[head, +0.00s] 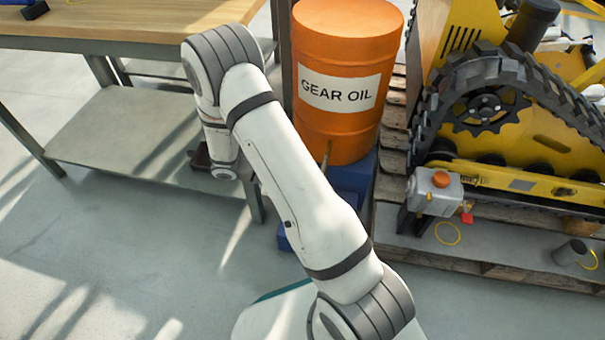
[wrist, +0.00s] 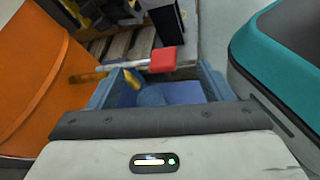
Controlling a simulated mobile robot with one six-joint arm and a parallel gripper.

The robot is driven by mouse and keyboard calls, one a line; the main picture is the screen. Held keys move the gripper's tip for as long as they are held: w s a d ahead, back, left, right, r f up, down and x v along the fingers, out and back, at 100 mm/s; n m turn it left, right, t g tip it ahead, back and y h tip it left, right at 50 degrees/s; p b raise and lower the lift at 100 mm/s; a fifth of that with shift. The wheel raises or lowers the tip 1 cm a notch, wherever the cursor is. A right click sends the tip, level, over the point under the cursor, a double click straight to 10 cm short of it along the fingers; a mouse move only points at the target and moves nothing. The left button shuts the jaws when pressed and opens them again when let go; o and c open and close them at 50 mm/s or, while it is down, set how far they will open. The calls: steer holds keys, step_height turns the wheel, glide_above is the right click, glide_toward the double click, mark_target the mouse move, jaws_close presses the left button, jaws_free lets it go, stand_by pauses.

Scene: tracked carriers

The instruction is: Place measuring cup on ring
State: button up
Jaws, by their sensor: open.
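A small dark grey cup-like cylinder (head: 571,252) stands on the grey sheet at the right of the head view; I take it to be the measuring cup, though it is too small to be sure. A thin yellow ring (head: 447,233) lies flat and empty on the sheet, left of the cup. Another yellow curve (head: 588,260) shows beside the cup, near the frame edge. My gripper (wrist: 155,120) is open, its dark front edge low in the wrist view; its fingertips are not clearly seen and nothing shows held. It is far left of the cup, beyond the drum.
An orange gear oil drum (head: 340,125) stands near my arm. A blue bin (wrist: 102,93) with a red-headed tool (wrist: 164,59) is ahead of my gripper. A workbench (head: 130,45) is at left.

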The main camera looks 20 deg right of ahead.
steer(key=s+a+r+m+t+y, duration=0.2)
steer(key=s+r+m+y, duration=0.3)
steer(key=r, duration=0.5)
steer(key=s+a+r+m+t+y, duration=0.3)
steer(key=s+r+m+y, duration=0.3)
steer(key=s+r, duration=0.3)
step_height(320, 180, up, 2)
steer(key=shift+r+y, duration=0.25)
steer(key=shift+y, duration=0.55)
